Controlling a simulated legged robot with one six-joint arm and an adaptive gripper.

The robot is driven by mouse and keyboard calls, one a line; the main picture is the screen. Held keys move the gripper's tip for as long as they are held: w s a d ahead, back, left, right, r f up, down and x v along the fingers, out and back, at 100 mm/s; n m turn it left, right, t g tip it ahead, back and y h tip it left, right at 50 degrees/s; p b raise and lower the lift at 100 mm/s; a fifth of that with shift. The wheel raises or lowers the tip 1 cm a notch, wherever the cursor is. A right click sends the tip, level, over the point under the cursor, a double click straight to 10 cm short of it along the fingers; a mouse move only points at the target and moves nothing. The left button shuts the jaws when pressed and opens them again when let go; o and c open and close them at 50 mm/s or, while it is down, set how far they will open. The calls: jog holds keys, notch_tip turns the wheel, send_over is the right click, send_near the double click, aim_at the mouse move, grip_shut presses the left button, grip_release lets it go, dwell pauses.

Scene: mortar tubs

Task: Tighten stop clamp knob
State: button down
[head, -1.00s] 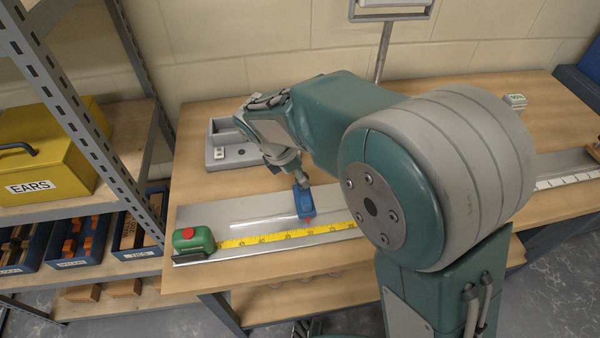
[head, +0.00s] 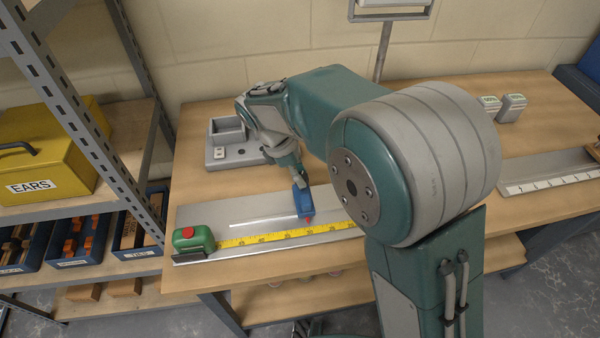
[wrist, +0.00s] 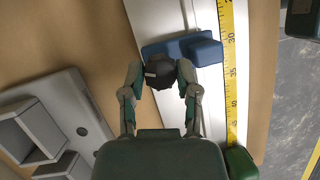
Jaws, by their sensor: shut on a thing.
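The blue stop clamp (head: 304,202) sits on the silver rail (head: 200,215), beside the yellow tape, with a small red pointer at its front. It also shows in the wrist view (wrist: 206,50). Its dark knob (wrist: 160,73) lies between the two fingers of my gripper (wrist: 160,78), which is shut on it. In the head view my gripper (head: 297,172) comes down on the clamp from behind and hides the knob. The green tape measure (head: 193,241) with a red button sits at the rail's left end, its yellow tape (head: 280,236) running right along the front edge.
A grey fixture (head: 235,150) stands on the bench behind the rail. Two small grey boxes (head: 511,107) stand at the back right. Another rail with a white scale (head: 545,183) lies to the right. A shelf with a yellow toolbox (head: 45,150) borders the left.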

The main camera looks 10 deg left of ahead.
jog(key=m+g, duration=0.1)
jog(key=m, duration=0.2)
jog(key=m+g, duration=0.1)
jog(key=m, duration=0.2)
jog(key=shift+w+m+y, duration=0.2)
jog(key=shift+m+y, duration=0.1)
jog(key=m+g+y, duration=0.1)
jog(key=m, duration=0.2)
jog(key=m+g, duration=0.1)
jog(key=m, duration=0.2)
jog(key=shift+d+y, duration=0.1)
jog(key=shift+y, duration=0.3)
jog(key=shift+m, duration=0.4)
jog(key=shift+c, duration=1.7)
grip_release()
